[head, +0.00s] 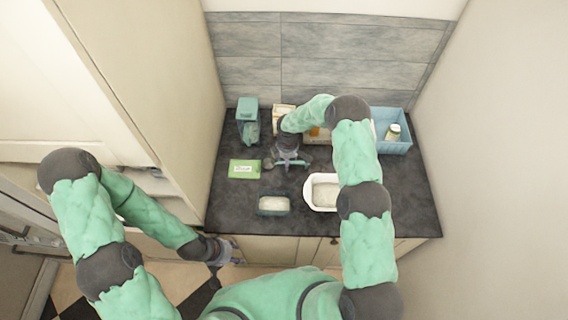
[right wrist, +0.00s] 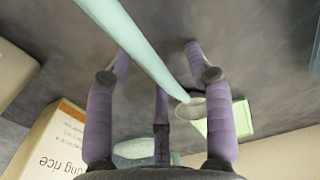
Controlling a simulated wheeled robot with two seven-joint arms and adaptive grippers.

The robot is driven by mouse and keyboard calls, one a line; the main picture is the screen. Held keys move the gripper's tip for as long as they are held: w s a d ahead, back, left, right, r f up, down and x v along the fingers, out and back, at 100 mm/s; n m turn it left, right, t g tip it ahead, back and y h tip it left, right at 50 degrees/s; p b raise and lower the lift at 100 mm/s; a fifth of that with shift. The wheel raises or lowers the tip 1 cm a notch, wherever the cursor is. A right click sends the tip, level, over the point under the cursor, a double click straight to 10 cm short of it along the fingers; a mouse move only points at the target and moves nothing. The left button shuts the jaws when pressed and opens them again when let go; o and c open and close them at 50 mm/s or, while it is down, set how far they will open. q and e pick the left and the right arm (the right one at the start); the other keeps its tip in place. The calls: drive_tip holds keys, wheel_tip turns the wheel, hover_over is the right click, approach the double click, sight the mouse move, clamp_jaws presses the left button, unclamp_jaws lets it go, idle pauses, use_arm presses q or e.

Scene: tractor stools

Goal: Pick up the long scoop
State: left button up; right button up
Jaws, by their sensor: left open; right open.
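The long scoop (right wrist: 145,52) has a pale teal handle and a small round bowl. In the right wrist view, its handle runs diagonally from the top left to the bowl near the middle. It also shows on the dark counter (head: 230,213) in the head view (head: 303,163). My right gripper (head: 288,158) is open over the scoop, with the handle crossing between its purple fingers (right wrist: 158,52). I cannot tell whether the fingers touch it. My left gripper (head: 229,252) is open and empty, low by the counter's front edge, away from the scoop.
A green packet (head: 244,169) lies left of the scoop. A small filled tray (head: 274,204) and a white dish (head: 323,205) stand in front. Behind are a teal box (head: 247,103), a rice box (right wrist: 50,140) and a blue bin (head: 402,148) holding a jar (head: 393,132). A tall cabinet borders the left.

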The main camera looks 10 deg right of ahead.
clamp_jaws()
drive_tip(key=shift+r, duration=0.15)
